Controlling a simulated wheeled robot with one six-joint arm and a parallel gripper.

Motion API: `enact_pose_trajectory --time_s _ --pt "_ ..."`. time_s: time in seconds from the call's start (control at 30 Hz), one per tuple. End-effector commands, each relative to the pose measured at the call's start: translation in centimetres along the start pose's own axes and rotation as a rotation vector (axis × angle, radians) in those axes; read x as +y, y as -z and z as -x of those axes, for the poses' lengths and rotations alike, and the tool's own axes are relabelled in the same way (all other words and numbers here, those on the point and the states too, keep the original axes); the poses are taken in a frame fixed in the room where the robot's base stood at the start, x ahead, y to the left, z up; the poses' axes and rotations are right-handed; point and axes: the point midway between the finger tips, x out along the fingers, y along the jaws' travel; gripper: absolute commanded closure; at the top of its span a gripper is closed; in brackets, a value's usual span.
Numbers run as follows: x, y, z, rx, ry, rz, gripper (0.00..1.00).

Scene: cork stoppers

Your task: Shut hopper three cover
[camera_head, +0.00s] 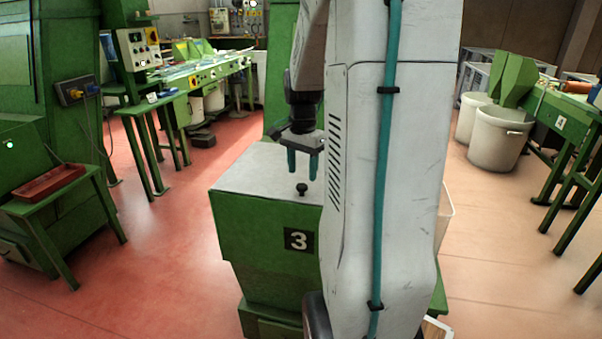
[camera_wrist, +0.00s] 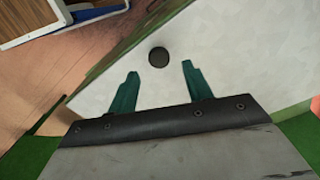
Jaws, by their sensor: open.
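Hopper three is a green box (camera_head: 265,245) with a black "3" plate on its front. Its pale grey cover (camera_head: 250,172) lies over the top, with a small black knob (camera_head: 302,188) on it. My arm hides the right part of the cover, so I cannot tell whether it sits fully home. My gripper (camera_head: 302,166) points down above the knob, with its teal fingers open and empty. In the wrist view the cover (camera_wrist: 235,55) fills the middle, and the round knob (camera_wrist: 159,57) shows just beyond and between the fingertips (camera_wrist: 160,68).
A green stand with a reddish tray (camera_head: 48,182) is at the left. White bins (camera_head: 497,138) and a green bench marked 4 (camera_head: 560,122) stand at the right. A green machine bench (camera_head: 205,78) is at the back. Red floor (camera_head: 150,250) is clear left of the hopper.

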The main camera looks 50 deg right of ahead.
Motion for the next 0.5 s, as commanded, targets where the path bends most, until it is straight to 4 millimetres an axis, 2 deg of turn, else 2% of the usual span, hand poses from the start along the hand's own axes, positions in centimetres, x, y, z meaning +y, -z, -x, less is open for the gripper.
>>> enact_pose_trajectory --time_s 0.17,0.43,0.47,0.5 --pt "0.0 0.0 -1.5 0.000 0.000 0.001 0.50" --pt "0.0 0.0 -1.8 0.001 0.001 0.001 0.50" --pt "0.0 0.0 -1.8 0.001 0.001 0.001 0.53" --pt "0.0 0.0 -1.7 0.001 0.001 0.001 0.64"
